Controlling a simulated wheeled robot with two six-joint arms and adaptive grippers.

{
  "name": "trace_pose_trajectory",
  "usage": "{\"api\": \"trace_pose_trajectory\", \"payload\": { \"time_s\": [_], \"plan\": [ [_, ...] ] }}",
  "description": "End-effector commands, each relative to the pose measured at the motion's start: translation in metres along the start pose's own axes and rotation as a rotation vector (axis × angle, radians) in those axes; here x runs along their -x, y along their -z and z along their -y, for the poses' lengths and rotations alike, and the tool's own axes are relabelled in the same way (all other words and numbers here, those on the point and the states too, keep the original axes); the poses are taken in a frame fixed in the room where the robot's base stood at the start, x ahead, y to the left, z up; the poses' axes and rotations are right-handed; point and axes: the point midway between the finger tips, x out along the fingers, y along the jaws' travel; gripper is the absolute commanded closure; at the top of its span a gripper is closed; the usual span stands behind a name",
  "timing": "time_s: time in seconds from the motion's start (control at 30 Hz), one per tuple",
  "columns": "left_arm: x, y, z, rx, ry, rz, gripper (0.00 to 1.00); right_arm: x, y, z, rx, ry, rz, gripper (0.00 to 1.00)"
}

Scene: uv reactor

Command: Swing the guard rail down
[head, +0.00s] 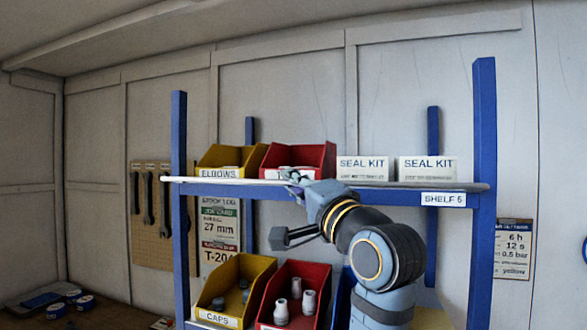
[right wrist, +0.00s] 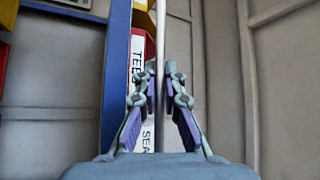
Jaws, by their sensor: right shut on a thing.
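The guard rail (head: 225,181) is a thin white bar running nearly level across the front of the upper shelf, between the blue posts. My right gripper (head: 296,183) is at the rail's middle, below the red upper bin. In the right wrist view the rail (right wrist: 160,35) runs between the fingers of my right gripper (right wrist: 159,78), which is shut on it. The exact contact is small and partly hidden by the fingers. My left gripper is not in view.
A yellow bin (head: 222,158), a red bin (head: 318,157) and white seal kit boxes (head: 428,168) stand on the upper shelf behind the rail. Lower yellow (head: 252,275) and red (head: 300,272) bins hold fittings. The blue left post (head: 179,130) borders the space.

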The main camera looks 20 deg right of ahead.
Motion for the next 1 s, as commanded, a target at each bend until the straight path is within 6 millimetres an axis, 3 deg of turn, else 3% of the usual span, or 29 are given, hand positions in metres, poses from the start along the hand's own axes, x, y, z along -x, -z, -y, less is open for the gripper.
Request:
{"api": "trace_pose_trajectory", "payload": {
  "time_s": [0.03,0.23,0.83,0.87,1.0],
  "plan": [
    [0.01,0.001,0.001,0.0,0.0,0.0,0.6,-0.002,0.002,0.007,-0.017,-0.014,0.0,1.0],
    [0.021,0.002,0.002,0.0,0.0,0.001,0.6,-0.003,0.003,0.008,-0.065,-0.063,0.001,1.0],
    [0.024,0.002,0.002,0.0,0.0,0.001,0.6,-0.003,0.003,0.006,-0.088,-0.086,0.001,1.0],
    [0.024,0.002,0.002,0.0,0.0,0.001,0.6,-0.003,0.003,0.006,-0.088,-0.086,0.001,0.89],
    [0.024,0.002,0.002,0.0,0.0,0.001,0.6,-0.003,0.003,0.006,-0.087,-0.086,0.001,0.7]
  ]
}}
